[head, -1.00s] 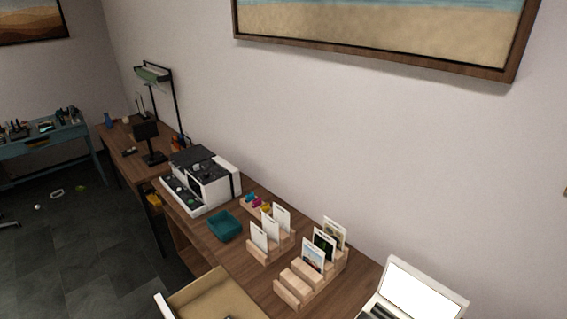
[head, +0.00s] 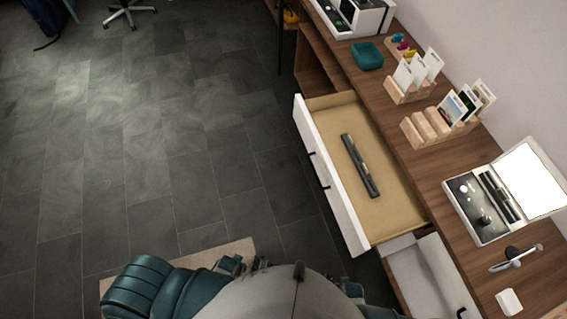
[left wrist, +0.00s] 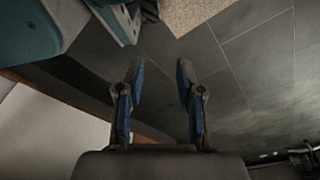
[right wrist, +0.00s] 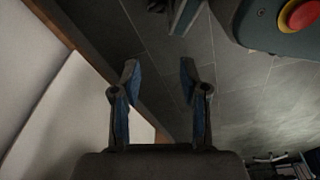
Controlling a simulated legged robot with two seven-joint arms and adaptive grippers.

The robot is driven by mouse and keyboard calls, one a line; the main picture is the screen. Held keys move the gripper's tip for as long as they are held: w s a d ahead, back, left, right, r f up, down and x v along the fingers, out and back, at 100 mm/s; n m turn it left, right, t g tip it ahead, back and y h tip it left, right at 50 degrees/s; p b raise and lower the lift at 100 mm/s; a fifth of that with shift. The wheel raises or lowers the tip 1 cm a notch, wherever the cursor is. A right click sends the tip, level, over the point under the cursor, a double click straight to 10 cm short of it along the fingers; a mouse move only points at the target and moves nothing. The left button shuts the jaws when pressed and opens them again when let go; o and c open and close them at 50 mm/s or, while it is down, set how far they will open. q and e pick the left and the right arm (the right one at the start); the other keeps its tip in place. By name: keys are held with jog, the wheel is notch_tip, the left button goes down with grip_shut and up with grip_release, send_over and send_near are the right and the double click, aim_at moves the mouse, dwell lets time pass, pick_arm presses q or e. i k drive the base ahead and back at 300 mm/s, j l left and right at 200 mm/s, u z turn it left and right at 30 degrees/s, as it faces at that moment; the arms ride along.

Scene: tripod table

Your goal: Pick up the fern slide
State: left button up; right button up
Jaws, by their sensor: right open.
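A stepped wooden rack (head: 424,127) stands on the brown desk in the head view and holds several picture cards. The middle card (head: 468,103) has a dark green picture; I cannot tell for sure whether it is the fern slide. A landscape-like card (head: 451,109) stands in front of it and a pale card (head: 484,95) behind it. My left gripper (left wrist: 159,75) shows in the left wrist view, open and empty over the floor. My right gripper (right wrist: 158,78) shows in the right wrist view, open and empty. Neither gripper shows in the head view, away from the rack.
An open drawer (head: 398,216) juts from the desk and holds a dark bar (head: 360,165). A second wooden rack (head: 402,92) holds white cards. A teal tray (head: 367,55) and a white case (head: 483,229) with a bright raised panel stand on the desk. A white block (head: 509,302) lies near.

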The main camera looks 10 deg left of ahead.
aim_at(502, 191)
jog(key=z, duration=0.85)
